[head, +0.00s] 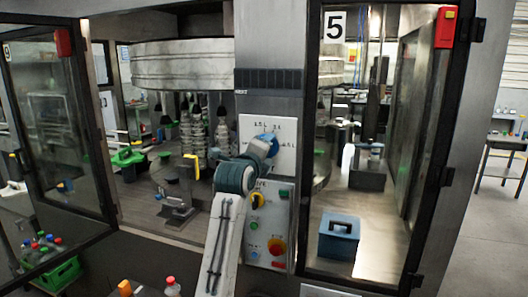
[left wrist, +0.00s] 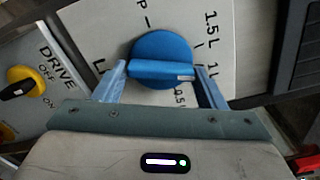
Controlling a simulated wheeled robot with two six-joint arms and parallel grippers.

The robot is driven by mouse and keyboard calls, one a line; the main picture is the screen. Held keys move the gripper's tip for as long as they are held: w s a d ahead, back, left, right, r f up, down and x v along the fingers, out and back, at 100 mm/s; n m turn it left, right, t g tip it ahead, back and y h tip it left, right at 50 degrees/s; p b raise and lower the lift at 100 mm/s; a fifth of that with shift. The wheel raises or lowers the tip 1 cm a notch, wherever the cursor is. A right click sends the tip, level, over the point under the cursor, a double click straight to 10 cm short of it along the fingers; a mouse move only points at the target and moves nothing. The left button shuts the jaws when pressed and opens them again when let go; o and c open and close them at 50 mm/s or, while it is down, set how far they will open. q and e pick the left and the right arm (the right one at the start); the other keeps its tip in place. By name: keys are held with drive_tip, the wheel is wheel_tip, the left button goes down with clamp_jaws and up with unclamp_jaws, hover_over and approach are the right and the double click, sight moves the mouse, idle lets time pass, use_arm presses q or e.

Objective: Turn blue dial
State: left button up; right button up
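The blue dial (left wrist: 160,47) is a round knob with a raised bar handle on a white panel with printed labels such as 1.5L and 1L. In the left wrist view the bar lies roughly level, with a pale mark near its right end. My left gripper (left wrist: 161,76) is open, with one blue finger at each end of the bar. Whether the fingers touch the bar I cannot tell. In the head view the dial (head: 270,142) is partly hidden by my left wrist. My right gripper is not in view.
Below the dial panel is a control box (head: 284,212) with a yellow-ringed switch and a red knob; the wrist view shows the yellow DRIVE switch (left wrist: 24,82). An open glass door (head: 50,130) stands left. A blue box (head: 339,236) sits behind the right-hand glass.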

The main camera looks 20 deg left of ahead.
use_arm(q)
drive_tip(key=o, duration=0.3)
drive_tip(key=s+b, duration=0.5)
drive_tip(key=s, duration=0.5)
drive_tip(key=shift+s+a, duration=0.2)
drive_tip(key=shift+s, duration=0.2)
